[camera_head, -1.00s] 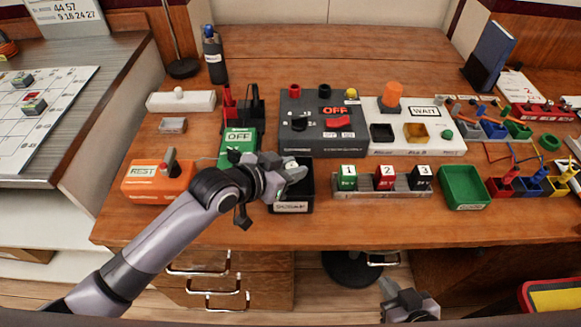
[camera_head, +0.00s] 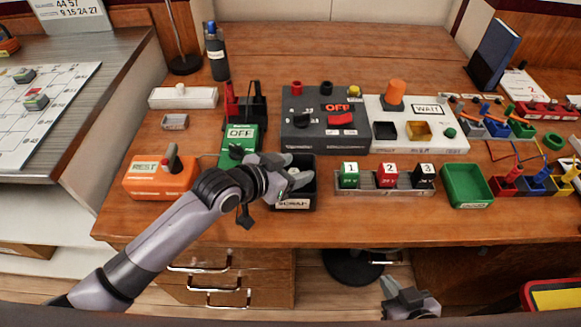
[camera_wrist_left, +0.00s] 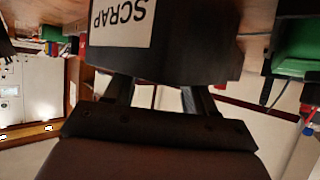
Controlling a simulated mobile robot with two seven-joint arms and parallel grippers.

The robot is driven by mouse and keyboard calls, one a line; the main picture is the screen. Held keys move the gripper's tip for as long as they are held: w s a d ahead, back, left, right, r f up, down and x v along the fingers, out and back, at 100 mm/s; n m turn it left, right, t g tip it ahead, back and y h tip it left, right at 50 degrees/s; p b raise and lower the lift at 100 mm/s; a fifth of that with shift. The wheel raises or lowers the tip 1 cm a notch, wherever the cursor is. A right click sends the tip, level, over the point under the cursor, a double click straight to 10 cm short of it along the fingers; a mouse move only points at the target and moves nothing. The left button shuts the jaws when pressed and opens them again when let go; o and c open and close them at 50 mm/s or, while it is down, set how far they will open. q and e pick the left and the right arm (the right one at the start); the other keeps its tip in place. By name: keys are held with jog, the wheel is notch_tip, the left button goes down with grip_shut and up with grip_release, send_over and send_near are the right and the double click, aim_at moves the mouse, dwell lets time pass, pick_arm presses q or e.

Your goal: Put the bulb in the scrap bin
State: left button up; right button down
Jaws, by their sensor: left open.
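The black scrap bin (camera_head: 314,190), with a white SCRAP label, stands near the front edge of the desk. Its label and dark wall (camera_wrist_left: 185,50) show upside down and close in the left wrist view. My left gripper (camera_head: 291,173) is open at the bin, its grey fingers covering part of the bin's top. In the left wrist view the two fingers (camera_wrist_left: 158,95) are apart. I cannot make out a bulb for certain; the bin's inside is mostly hidden. My right gripper (camera_head: 398,292) is low in front of the desk, too unclear to judge its jaws.
Left of the bin are an orange REST box (camera_head: 155,178) and a green OFF box (camera_head: 240,135). Behind is a dark grey switch panel (camera_head: 310,140). To the right are a numbered block rack (camera_head: 385,188) and a green tray (camera_head: 466,186). A white block (camera_head: 200,98) with a small knob lies back left.

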pick_arm(q)
jog(key=shift+r, duration=0.25)
jog(key=p+v, duration=0.1)
jog(key=v, duration=1.1)
jog(key=shift+r, duration=0.3)
jog(key=shift+s, duration=0.1)
jog(key=s+a+f+n+g+y, duration=0.3)
jog(key=s+a+f+n+y, duration=0.15)
jog(key=s+a, duration=0.4)
jog(key=s+a+f+n+g+y, duration=0.2)
jog(key=s+a+f+n+y, duration=0.15)
jog(key=s+a+f, duration=0.5)
jog(key=w+d+f+m+t+h, duration=0.1)
jog(key=w+d+f+t, duration=0.3)
jog(key=f+t, duration=0.1)
jog(key=shift+w+f+t+h+p, duration=0.2)
jog(key=shift+f+t+h+p, duration=0.15)
jog(key=shift+t, duration=0.55)
jog(key=shift+d, duration=0.1)
dwell(0.7)
